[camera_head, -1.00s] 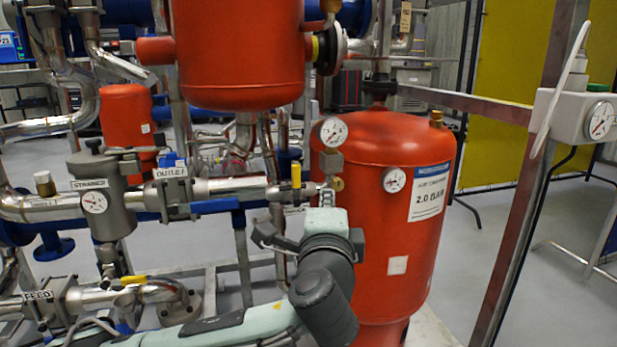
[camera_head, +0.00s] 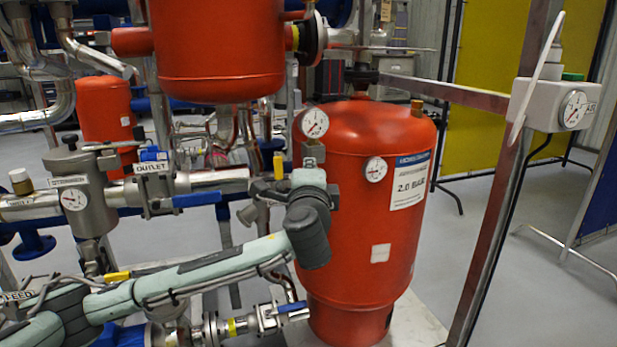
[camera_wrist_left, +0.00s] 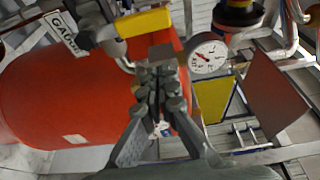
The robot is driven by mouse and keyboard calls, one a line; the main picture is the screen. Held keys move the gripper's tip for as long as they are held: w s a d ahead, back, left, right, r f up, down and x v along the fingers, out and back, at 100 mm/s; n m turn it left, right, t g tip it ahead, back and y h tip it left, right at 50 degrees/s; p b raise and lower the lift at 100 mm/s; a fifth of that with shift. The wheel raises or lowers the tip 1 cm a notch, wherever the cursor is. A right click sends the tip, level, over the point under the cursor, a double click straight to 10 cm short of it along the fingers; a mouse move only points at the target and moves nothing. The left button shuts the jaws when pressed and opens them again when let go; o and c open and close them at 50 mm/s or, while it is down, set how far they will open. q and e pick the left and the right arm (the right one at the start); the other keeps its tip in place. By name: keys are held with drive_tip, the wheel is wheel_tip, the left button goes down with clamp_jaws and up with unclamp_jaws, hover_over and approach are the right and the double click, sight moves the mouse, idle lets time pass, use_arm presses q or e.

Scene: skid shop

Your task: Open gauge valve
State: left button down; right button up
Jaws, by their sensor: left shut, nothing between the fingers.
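The gauge valve's yellow handle (camera_head: 278,165) stands upright left of the small pressure gauge (camera_head: 314,122) in the head view. In the left wrist view the yellow handle (camera_wrist_left: 144,22) lies across the top beside a partly readable "GAU..." tag (camera_wrist_left: 66,33), and the gauge (camera_wrist_left: 207,57) is at upper right. My left gripper (camera_wrist_left: 160,75) is shut and empty, its fingertips just below the handle in that view; I cannot tell whether they touch. In the head view its wrist hides much of the gripper (camera_head: 309,158). My right gripper is out of view.
A red vessel (camera_head: 355,235) stands close behind my left gripper, with a second gauge (camera_head: 375,169) on it. A larger red tank (camera_head: 218,50) hangs above left. Steel pipes and a blue handle (camera_head: 196,199) crowd the left. A metal post (camera_head: 500,220) stands at right.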

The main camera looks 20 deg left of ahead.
sight(279, 178)
use_arm(q)
drive_tip(key=shift+s+a, duration=0.65)
drive_tip(key=shift+a, duration=0.2)
drive_tip(key=shift+s+a, duration=0.6)
drive_tip(key=shift+a, duration=0.2)
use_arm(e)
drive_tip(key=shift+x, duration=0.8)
